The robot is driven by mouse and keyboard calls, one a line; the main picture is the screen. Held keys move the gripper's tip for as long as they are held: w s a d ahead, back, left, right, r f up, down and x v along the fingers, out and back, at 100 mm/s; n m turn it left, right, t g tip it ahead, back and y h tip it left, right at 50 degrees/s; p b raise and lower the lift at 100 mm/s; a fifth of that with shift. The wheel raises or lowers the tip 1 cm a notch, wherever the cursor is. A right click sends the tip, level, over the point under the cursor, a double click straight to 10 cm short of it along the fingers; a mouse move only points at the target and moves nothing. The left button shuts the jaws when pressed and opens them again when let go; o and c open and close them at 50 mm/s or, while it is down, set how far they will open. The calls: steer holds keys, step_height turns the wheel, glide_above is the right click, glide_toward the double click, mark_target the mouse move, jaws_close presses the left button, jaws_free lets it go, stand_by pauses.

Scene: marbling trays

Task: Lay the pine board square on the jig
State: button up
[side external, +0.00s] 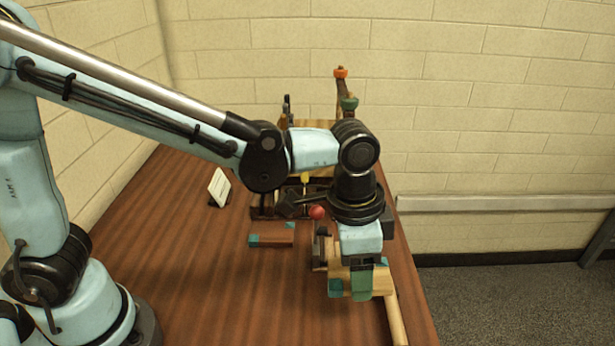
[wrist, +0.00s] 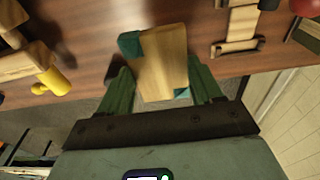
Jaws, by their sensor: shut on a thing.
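My gripper (side external: 362,290) points down near the table's right side, its green fingers shut on the pine board (side external: 343,272). In the wrist view the pale board (wrist: 165,60) lies between the two fingers (wrist: 160,88), with teal at two opposite corners. In the side view the fingers hide part of the board. I cannot tell whether its underside touches anything. A low, darker brown wooden block (side external: 275,240) with teal corners lies to the left, apart from the board. I cannot tell whether this block is the jig.
A wooden rod (side external: 395,318) lies by the table's right edge. A small wooden frame (side external: 320,247) stands close to the board. A rack with orange and green knobs (side external: 345,92) stands at the back. A white card (side external: 219,187) is at left. The front-left table (side external: 220,290) is clear.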

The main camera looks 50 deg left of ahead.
steer(key=shift+w+d+f, duration=0.1)
steer(key=shift+w+f, duration=0.1)
steer(key=shift+w, duration=0.05)
steer(key=w+a+f, duration=0.3)
steer(key=w+a, duration=0.2)
steer(key=w+a+f, duration=0.2)
steer(key=w, duration=0.1)
steer(key=shift+a+f, duration=0.35)
steer(key=shift+w+a+f, duration=0.85)
steer(key=shift+a+f, duration=0.05)
steer(key=shift+f, duration=0.05)
steer(key=shift+w+a+f, duration=0.1)
steer(key=shift+a+f, duration=0.05)
steer(key=shift+f, duration=0.05)
steer(key=shift+c, duration=1)
steer(key=o, duration=1.3)
steer(key=shift+f, duration=0.1)
steer(key=shift+o, duration=0.2)
